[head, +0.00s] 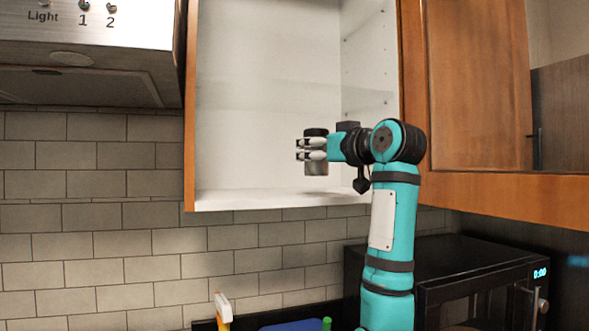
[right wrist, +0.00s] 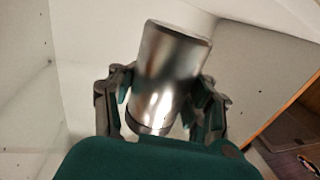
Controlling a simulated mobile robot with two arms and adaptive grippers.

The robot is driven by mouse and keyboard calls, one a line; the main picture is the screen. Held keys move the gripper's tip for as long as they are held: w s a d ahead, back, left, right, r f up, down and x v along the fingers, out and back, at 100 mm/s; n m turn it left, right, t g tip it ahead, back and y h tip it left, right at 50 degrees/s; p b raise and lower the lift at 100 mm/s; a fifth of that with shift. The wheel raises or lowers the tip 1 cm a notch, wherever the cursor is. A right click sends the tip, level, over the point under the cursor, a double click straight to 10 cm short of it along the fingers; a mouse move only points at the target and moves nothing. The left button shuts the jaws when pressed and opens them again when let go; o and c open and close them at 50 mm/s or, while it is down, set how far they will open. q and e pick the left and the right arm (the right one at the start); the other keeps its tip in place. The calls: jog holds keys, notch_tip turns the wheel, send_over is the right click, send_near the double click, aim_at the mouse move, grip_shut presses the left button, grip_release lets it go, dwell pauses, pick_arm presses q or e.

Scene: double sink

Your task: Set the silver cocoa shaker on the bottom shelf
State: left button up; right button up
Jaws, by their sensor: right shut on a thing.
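The silver cocoa shaker (head: 316,167) is a small metal cylinder with a dark top end in the head view. My right gripper (head: 312,149) is shut around its side and holds it roughly upright inside the open cabinet, above the bottom shelf (head: 240,198). A gap seems to show between the shaker and the shelf. In the right wrist view the shaker (right wrist: 168,75) sits between the two fingers of my right gripper (right wrist: 162,100). My left gripper is in neither view.
The cabinet's wooden door (head: 480,85) is open at the right. A range hood (head: 90,50) is at the upper left and a black microwave (head: 460,265) below right. A clear upper shelf (head: 265,94) spans the cabinet. The bottom shelf looks empty.

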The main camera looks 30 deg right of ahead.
jog(key=w, duration=0.2)
jog(key=w+p, duration=0.1)
jog(key=w, duration=0.2)
jog(key=w+p, duration=0.1)
jog(key=w, duration=0.1)
jog(key=shift+w+d+f, duration=0.25)
jog(key=shift+d, duration=0.1)
jog(key=shift+w+d, duration=0.1)
jog(key=shift+w, duration=0.1)
jog(key=f, duration=0.2)
jog(key=w+f, duration=0.1)
jog(key=shift+f+p, duration=0.35)
jog(key=shift+p, duration=0.05)
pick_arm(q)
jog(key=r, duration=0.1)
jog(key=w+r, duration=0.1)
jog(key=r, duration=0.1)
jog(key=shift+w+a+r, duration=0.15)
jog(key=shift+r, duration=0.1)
pick_arm(e)
jog(key=shift+d, duration=0.1)
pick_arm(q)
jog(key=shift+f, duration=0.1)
pick_arm(e)
jog(key=shift+s+f, duration=0.1)
